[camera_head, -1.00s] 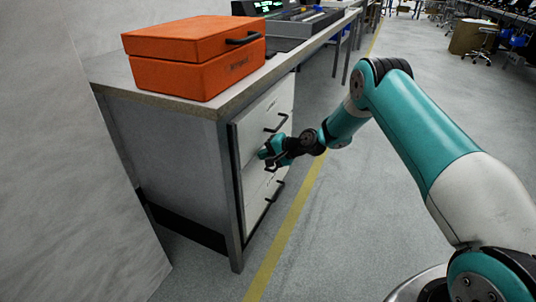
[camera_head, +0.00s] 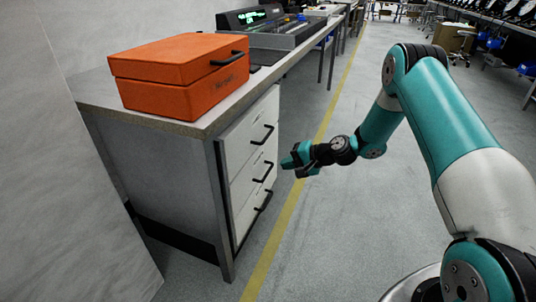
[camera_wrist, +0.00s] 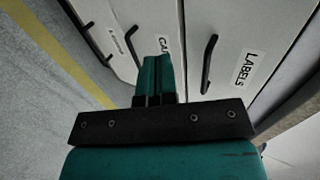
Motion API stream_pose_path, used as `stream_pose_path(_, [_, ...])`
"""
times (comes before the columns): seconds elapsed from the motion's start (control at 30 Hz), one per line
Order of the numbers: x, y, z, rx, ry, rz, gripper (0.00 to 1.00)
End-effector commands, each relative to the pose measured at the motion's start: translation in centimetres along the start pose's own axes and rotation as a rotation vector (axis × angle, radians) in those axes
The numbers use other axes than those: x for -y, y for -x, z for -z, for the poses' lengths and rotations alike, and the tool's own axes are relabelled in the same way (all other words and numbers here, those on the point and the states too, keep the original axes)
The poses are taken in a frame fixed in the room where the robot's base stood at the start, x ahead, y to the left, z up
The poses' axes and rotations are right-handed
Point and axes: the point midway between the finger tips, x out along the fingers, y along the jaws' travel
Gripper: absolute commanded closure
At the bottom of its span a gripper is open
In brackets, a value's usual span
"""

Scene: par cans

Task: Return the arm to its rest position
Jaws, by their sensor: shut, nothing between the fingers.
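My gripper (camera_head: 290,162) is at the end of my teal and white arm, just right of the drawer fronts and apart from them in the head view. Its fingers are together with nothing between them. In the wrist view the shut fingers (camera_wrist: 155,75) point toward the drawers. The white drawer cabinet (camera_head: 248,155) has several drawers with black handles, and all look closed. In the wrist view a drawer label reading "LABELS" (camera_wrist: 244,69) is clear, while another label is partly hidden behind the fingers.
An orange case (camera_head: 182,75) sits on the workbench (camera_head: 205,127) above the drawers. A console with a green display (camera_head: 255,17) stands farther back on the bench. The grey floor with a yellow line (camera_head: 287,215) is open between bench and arm. A cardboard box (camera_head: 452,38) stands far right.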

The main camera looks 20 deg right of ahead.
Motion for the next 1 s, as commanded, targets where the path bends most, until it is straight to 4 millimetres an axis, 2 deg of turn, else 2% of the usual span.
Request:
stream_pose_path(0.13, [0.1, 0.3, -0.1, 0.002, 0.002, -0.001, 1.00])
stream_pose_path(0.2, [0.8, 0.4, -0.5, 0.013, 0.021, -0.007, 1.00])
stream_pose_path(0.27, [2.3, 0.5, -1.3, 0.037, 0.059, -0.022, 1.00])
stream_pose_path(0.37, [6.1, 1.2, -4.1, 0.106, 0.167, -0.065, 1.00])
stream_pose_path(0.47, [10.4, 2.6, -8.5, 0.200, 0.314, -0.127, 1.00])
stream_pose_path(0.5, [12.0, 3.4, -10.5, 0.239, 0.375, -0.152, 1.00])
stream_pose_path(0.6, [15.1, 5.8, -15.7, 0.331, 0.521, -0.215, 1.00])
stream_pose_path(0.7, [17.2, 8.8, -20.9, 0.417, 0.665, -0.274, 1.00])
stream_pose_path(0.8, [18.2, 12.3, -25.8, 0.493, 0.798, -0.330, 1.00])
stream_pose_path(0.9, [18.2, 15.6, -29.7, 0.557, 0.909, -0.376, 1.00])
stream_pose_path(1.0, [17.7, 18.5, -32.6, 0.605, 0.996, -0.412, 1.00])
